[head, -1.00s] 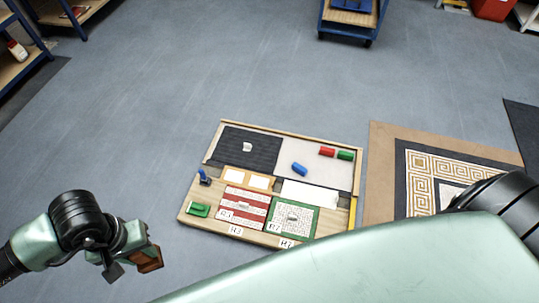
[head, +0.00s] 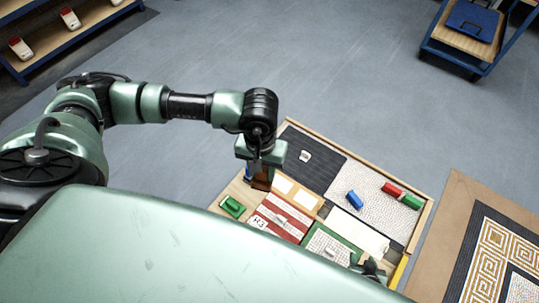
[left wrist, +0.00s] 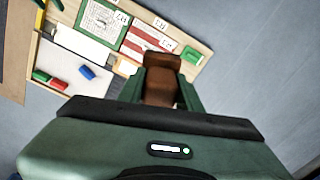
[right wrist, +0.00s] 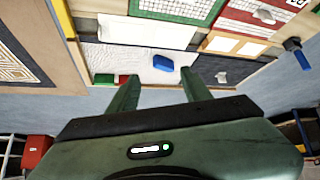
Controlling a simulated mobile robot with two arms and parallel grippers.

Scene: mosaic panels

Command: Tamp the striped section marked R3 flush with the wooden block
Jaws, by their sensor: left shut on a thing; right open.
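The red-and-white striped section (head: 284,217) lies in the wooden board, with the R3 label (head: 259,222) at its near left edge. A small pale piece sits on its surface. The section also shows in the left wrist view (left wrist: 140,45) and the right wrist view (right wrist: 240,22). My left gripper (head: 258,168) is shut on the brown wooden block (left wrist: 162,82), which also shows in the head view (head: 262,181). The block hangs over the board's left end, beside the striped section and apart from it. My right gripper (right wrist: 160,92) is open and empty, facing the board's pale compartment.
A green-bordered panel (head: 332,245) adjoins the striped section. A green tool (head: 231,206) lies at the board's left end. A dark compartment (head: 318,168) and blue (head: 355,199), red (head: 391,188) and green (head: 411,201) pieces lie behind. A patterned panel (head: 490,250) lies at the right.

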